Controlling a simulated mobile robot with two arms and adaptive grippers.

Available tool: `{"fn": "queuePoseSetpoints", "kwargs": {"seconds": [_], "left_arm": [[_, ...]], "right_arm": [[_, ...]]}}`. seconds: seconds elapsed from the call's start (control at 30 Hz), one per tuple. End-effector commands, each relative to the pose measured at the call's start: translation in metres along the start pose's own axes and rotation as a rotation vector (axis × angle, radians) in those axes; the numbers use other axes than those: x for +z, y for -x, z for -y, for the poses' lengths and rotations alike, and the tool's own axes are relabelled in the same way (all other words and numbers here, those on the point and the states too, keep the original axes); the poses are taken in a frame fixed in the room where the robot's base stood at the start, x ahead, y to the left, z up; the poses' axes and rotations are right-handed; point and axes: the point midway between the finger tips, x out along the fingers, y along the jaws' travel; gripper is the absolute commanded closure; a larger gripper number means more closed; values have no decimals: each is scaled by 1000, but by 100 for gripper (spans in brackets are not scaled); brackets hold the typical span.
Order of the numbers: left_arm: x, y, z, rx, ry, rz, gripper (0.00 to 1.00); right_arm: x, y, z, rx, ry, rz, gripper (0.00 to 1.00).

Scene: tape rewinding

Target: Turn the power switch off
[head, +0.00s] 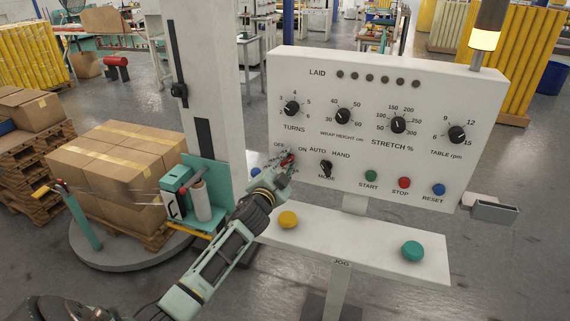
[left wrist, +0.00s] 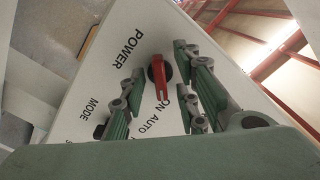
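The red power switch (left wrist: 157,72) is on the white control panel, beside the POWER lettering in the left wrist view. In the head view its red handle (head: 287,160) shows just below the OFF and ON labels, partly covered by my left gripper (head: 277,172). My left gripper (left wrist: 165,95) has its two green fingers apart, one on each side of the switch. A gap shows between the handle and each finger. I cannot tell for sure which label the handle points to. My right gripper is not in view.
The black mode knob (head: 326,168) sits close to the right of the switch. Further right are the start (head: 371,175), stop (head: 404,183) and reset (head: 438,189) buttons. A shelf (head: 345,243) with yellow and green jog buttons juts out below. Wrapped cartons (head: 120,165) stand left.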

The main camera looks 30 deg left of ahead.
Motion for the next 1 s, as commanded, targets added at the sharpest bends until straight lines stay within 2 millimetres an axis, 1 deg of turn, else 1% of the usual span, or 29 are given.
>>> {"fn": "queuePoseSetpoints", "kwargs": {"seconds": [0.17,0.4,0.5,0.83,1.0], "left_arm": [[0,0,0,0,0,0,72],[0,0,0,0,0,0,93],[0,0,0,0,0,0,100],[0,0,-1,1,8,1,100],[0,0,-1,1,52,1,100]], "right_arm": [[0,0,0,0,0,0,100],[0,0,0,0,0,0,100],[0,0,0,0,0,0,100],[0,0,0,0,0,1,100],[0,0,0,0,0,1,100]]}}
